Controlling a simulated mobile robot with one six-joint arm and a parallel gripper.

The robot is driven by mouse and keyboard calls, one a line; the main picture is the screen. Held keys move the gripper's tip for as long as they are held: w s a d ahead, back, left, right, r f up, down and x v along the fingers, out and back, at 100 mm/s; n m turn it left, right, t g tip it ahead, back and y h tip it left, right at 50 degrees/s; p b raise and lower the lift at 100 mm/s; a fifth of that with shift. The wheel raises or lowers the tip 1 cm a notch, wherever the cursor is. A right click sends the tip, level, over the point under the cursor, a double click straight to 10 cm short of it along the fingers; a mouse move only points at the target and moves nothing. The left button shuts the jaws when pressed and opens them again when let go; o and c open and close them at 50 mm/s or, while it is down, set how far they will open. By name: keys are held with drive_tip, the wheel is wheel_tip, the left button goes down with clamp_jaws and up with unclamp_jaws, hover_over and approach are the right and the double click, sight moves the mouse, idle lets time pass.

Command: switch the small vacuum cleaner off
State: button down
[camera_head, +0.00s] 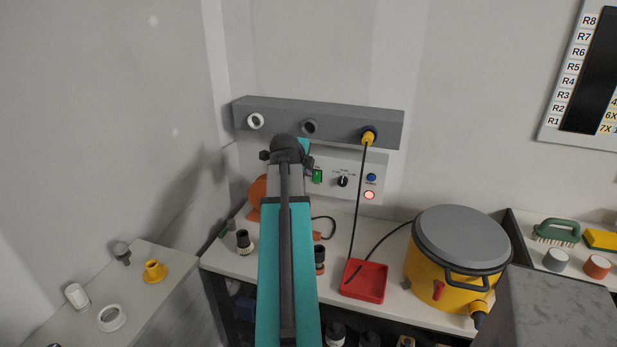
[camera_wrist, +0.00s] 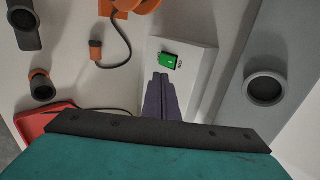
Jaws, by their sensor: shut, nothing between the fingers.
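A yellow drum with a grey lid (camera_head: 455,270) stands on the bench at the right and looks like the vacuum cleaner. A white control panel (camera_head: 330,190) on the wall carries a green switch (camera_head: 317,176), a black knob (camera_head: 343,181), a blue button (camera_head: 371,177) and a glowing pinkish-red lamp (camera_head: 369,195). In the wrist view, my gripper (camera_wrist: 160,77) is shut and empty, its dark fingers pointing towards the green switch (camera_wrist: 169,61), seemingly a little short of it. In the head view my arm hides the fingers and part of the panel.
A grey rail (camera_head: 225,115) with round sockets runs above the panel; a yellow plug (camera_head: 368,137) sits in one, its cord hanging to a red tray (camera_head: 365,280). An orange object (camera_head: 257,192) is partly behind my arm. Small fittings stand on the bench.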

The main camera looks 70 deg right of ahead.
drive_tip(key=shift+v, duration=1.25)
drive_tip(key=shift+r, duration=0.1)
